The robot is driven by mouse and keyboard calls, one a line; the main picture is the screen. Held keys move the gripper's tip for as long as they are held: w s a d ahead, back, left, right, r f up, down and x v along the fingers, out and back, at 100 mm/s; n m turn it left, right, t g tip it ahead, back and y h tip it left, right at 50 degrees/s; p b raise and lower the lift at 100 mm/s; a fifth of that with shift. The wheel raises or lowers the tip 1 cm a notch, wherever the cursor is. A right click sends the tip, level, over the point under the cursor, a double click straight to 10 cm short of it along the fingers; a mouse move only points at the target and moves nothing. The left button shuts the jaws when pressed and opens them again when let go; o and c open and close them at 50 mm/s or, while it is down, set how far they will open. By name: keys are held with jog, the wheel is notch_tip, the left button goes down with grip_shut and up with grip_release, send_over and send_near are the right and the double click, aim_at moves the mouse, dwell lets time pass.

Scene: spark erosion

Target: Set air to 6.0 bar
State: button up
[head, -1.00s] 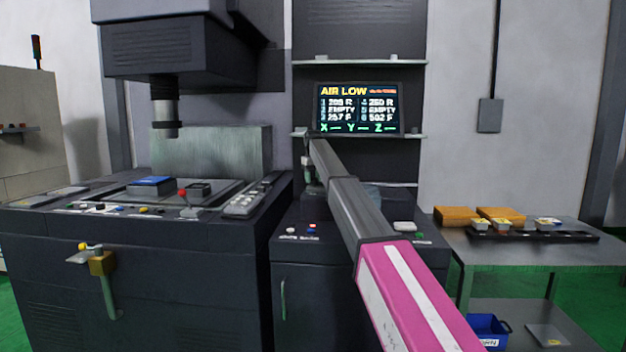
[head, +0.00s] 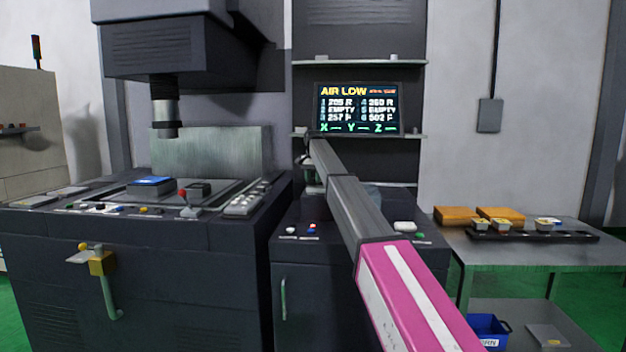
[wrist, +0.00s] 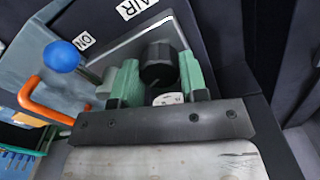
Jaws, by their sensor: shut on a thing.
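In the wrist view my gripper (wrist: 158,73) has its two green fingers on either side of a black round knob (wrist: 158,57), shut on it. The knob stands in front of a grey plate below the AIR label (wrist: 135,8). A small white dial face (wrist: 168,98) shows partly between the fingers; its reading is too small to make out. In the head view my arm reaches to the dark column, and my gripper (head: 308,162) is small and mostly hidden behind it. The screen (head: 358,108) shows AIR LOW in yellow.
Left of the knob in the wrist view are a blue ball (wrist: 61,57), an ON label (wrist: 84,40) and an orange handle (wrist: 42,103). In the head view a shelf (head: 390,134) lies just above my gripper. A side table (head: 520,250) stands at right.

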jog(key=shift+m, duration=0.9)
jog(key=o, duration=0.9)
jog(key=shift+o, duration=0.2)
jog(key=shift+r, duration=0.1)
notch_tip(320, 180, up, 11)
jog(key=shift+f, duration=0.2)
